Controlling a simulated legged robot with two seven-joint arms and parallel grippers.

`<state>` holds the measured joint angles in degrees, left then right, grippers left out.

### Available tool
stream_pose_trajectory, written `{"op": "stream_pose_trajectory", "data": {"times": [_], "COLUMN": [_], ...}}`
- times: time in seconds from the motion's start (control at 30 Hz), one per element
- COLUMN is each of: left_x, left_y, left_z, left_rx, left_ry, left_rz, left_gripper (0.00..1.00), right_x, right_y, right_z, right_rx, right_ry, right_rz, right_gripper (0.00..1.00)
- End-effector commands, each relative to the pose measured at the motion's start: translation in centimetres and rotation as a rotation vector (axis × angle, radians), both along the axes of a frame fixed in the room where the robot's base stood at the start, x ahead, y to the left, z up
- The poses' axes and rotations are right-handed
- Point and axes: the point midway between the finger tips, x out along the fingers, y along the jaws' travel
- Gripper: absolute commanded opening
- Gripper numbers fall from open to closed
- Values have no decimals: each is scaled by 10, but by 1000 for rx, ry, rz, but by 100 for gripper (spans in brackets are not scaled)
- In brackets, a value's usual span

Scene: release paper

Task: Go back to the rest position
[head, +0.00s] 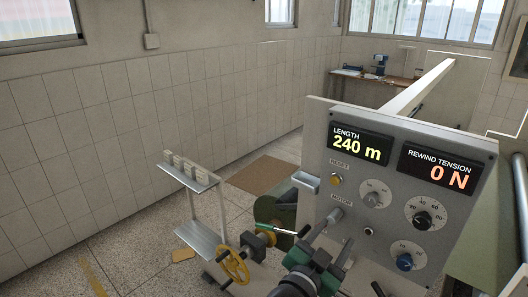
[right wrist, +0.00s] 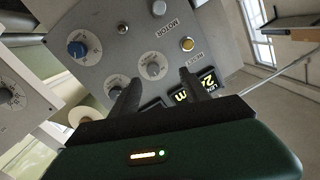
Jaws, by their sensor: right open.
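My right gripper (head: 338,234) is at the bottom centre of the head view, in front of the lower left part of the grey control panel (head: 318,150). Its two dark fingers are spread apart with nothing between them. In the right wrist view the open fingers (right wrist: 158,86) point towards the panel face, with knobs and the display beyond them. I cannot tell whether a fingertip touches the panel. My left gripper is not in view.
The panel's displays read length 240 m (head: 357,146) and rewind tension 0 N (head: 438,171). A yellow handwheel (head: 233,266) and a small metal rack (head: 187,172) stand to the left. A workbench (head: 377,77) is at the back. Floor at the left is open.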

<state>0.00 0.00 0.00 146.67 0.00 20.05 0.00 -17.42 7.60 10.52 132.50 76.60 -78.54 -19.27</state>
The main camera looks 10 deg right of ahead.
Motion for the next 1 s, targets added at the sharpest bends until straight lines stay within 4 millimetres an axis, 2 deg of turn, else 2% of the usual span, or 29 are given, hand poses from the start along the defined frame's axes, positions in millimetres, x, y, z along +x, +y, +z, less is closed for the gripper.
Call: {"op": "stream_pose_trajectory", "data": {"times": [0.07,0.13,0.2,0.23,0.27,0.33,0.4,0.5,0.6,0.67,1.0], "left_x": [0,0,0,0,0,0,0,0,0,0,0], "left_y": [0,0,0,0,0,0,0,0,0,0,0], "left_z": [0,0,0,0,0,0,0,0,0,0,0], "left_rx": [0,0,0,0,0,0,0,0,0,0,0], "left_ry": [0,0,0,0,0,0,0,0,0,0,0], "left_rz": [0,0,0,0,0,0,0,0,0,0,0], "left_gripper": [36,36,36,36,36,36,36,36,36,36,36], "right_x": [23,43,46,41,32,-3,-49,-105,-139,-148,-151], "right_y": [11,31,54,62,68,74,68,50,36,32,31], "right_z": [-15,-41,-79,-97,-117,-163,-202,-232,-244,-246,-247], "right_rx": [31,67,104,121,136,170,198,221,233,236,235], "right_ry": [47,139,293,374,460,691,920,1166,1309,1349,1363], "right_rz": [147,338,532,604,671,793,863,892,891,889,890], "right_gripper": [54,54,54,54,54,54,54,54,54,54,54]}}
